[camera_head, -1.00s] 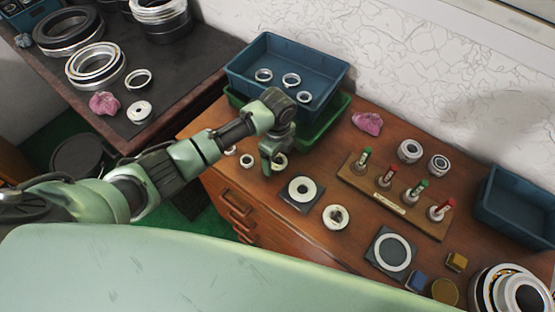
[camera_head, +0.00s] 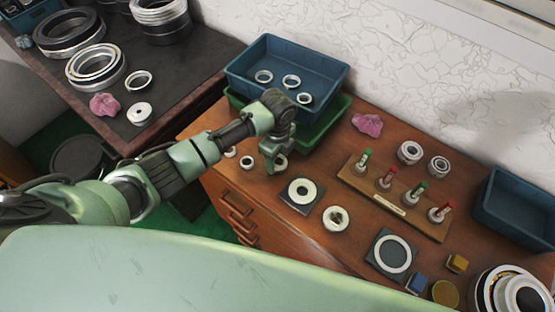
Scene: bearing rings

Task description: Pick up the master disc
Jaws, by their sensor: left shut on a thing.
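My left gripper (camera_head: 272,160) points down at the left part of the wooden cabinet top, in front of the green tray. It is shut on a small pale ring-shaped disc (camera_head: 281,162), partly hidden by the fingers. I cannot tell whether the disc touches the wood. Other pale discs show: one on a dark square plate (camera_head: 300,190), one lying bare (camera_head: 336,218), and a ring on another dark plate (camera_head: 392,253). Which of these is the master disc is not marked. My right gripper is not in view.
A blue bin (camera_head: 287,70) with several rings stands over a green tray (camera_head: 322,127). A wooden rack (camera_head: 398,205) holds red- and green-topped pins. A pink lump (camera_head: 367,124), an empty blue bin (camera_head: 515,208) and stacked rings (camera_head: 512,290) stand nearby. A dark table is at upper left.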

